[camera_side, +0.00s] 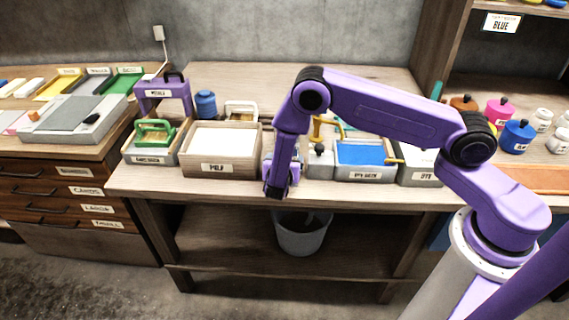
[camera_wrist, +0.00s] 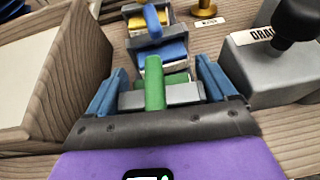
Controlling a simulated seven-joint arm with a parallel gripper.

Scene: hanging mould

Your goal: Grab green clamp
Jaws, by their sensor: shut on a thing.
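The green clamp (camera_wrist: 155,85), with an upright green handle and a grey crossbar, sits between my gripper's two blue fingers (camera_wrist: 160,93) in the wrist view. The fingers are shut on its grey bar. A blue-handled clamp (camera_wrist: 163,52) is right behind it, with a yellow clamp (camera_wrist: 137,22) beyond. In the side view my gripper (camera_side: 275,188) points down at the front of the bench, right of the pulp vat. The green clamp cannot be made out there, as the arm hides that spot.
The wooden pulp vat (camera_side: 219,168) stands close on the left. A grey block with a black knob (camera_wrist: 270,70) stands close on the right. Further right is a tray with a blue surface (camera_side: 362,153). A bucket (camera_side: 302,236) stands on the lower shelf.

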